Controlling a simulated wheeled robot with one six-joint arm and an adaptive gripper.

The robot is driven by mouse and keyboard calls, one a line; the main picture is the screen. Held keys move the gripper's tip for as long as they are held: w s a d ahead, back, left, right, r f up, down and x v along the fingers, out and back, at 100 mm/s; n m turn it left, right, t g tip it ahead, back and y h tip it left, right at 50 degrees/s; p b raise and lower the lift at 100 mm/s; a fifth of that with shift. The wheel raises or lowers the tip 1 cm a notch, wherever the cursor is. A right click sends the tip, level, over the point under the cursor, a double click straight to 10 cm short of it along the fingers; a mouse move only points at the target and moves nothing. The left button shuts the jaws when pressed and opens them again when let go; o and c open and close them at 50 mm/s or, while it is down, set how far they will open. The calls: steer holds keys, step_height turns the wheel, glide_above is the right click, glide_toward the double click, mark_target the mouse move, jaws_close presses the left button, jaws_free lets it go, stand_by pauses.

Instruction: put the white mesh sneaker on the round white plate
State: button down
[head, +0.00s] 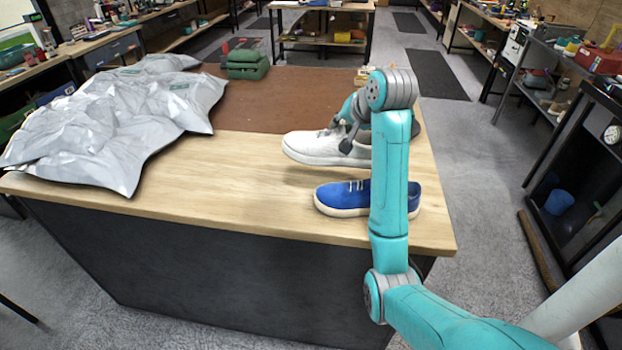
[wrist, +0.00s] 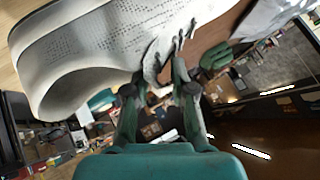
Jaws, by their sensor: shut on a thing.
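The white mesh sneaker (head: 315,148) is above the right part of the wooden table, behind the blue sneaker, with a shadow below it. It fills the upper left of the wrist view (wrist: 100,45), with its opening and perforated side showing. My gripper (head: 347,135) is shut on the sneaker near its laces. In the wrist view the fingers (wrist: 160,92) close at its upper edge. My arm hides the sneaker's right part in the head view. I cannot make out the round white plate in either view.
A blue sneaker (head: 342,198) stands near the table's front edge, partly behind my arm. A crumpled silver-grey bag (head: 110,115) covers the table's left side. A green case (head: 246,65) lies at the back on the brown mat (head: 290,95). Bare wood (head: 220,180) lies between bag and sneakers.

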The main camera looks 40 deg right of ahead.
mark_target(361, 150)
steer(key=s+d, duration=0.1)
steer(key=d, duration=0.2)
steer(key=s+d+r, duration=0.1)
steer(key=shift+s+d, duration=0.35)
steer(key=shift+d, duration=0.05)
steer(key=shift+s+d+f, duration=0.1)
steer(key=shift+d+f, duration=0.1)
steer(key=shift+f, duration=4.85)
steer(key=c, duration=1)
jaws_free()
steer(key=shift+o, duration=0.2)
steer(key=shift+r, duration=0.1)
